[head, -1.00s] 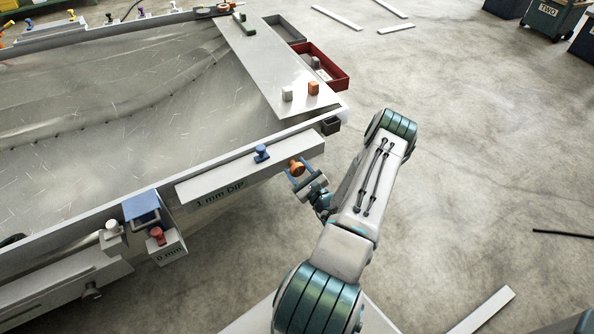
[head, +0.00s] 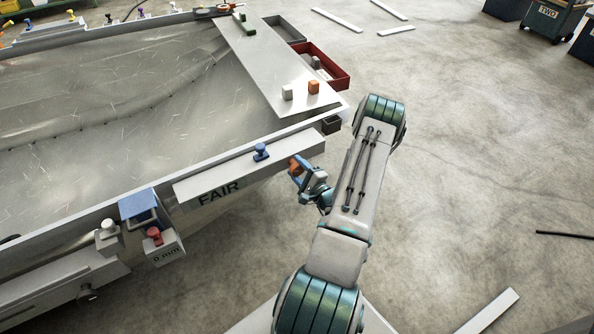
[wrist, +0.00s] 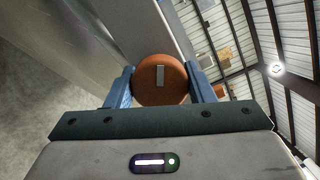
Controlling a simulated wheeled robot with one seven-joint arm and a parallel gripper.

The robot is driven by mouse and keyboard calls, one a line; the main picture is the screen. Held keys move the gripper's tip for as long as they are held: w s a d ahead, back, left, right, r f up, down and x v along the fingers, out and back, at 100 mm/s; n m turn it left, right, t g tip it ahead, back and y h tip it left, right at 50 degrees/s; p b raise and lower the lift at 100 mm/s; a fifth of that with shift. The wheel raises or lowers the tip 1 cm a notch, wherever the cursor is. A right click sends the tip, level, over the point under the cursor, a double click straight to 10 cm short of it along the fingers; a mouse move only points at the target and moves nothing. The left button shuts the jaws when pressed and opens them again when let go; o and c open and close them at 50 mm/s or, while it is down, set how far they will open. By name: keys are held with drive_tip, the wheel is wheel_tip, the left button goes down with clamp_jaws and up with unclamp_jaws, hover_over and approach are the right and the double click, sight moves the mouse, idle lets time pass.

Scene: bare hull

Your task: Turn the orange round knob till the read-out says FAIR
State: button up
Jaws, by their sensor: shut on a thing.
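The orange round knob (wrist: 160,80) sits between the blue fingers of my gripper (wrist: 161,88) in the wrist view, with a pale mark on its face. In the head view the knob (head: 294,164) is at the right end of the grey panel (head: 225,177), partly hidden by my gripper (head: 297,172). My gripper is shut on it. The read-out (head: 219,193) on the panel's front says FAIR.
A blue knob (head: 261,152) stands on the same panel, left of the orange one. A red knob (head: 154,236) is on a box marked 0 mm at the lower left. A red tray (head: 325,66) is at the back.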

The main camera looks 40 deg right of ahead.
drive_tip(key=shift+f+n, duration=0.1)
drive_tip(key=shift+n, duration=0.2)
idle(0.4)
drive_tip(key=o, duration=1)
drive_tip(key=shift+c, duration=0.2)
drive_tip(key=shift+s, duration=0.1)
drive_tip(key=s, duration=1.3)
drive_tip(key=shift+s+a+f, duration=0.15)
drive_tip(key=shift+s+f, duration=0.05)
drive_tip(key=shift+s, duration=0.15)
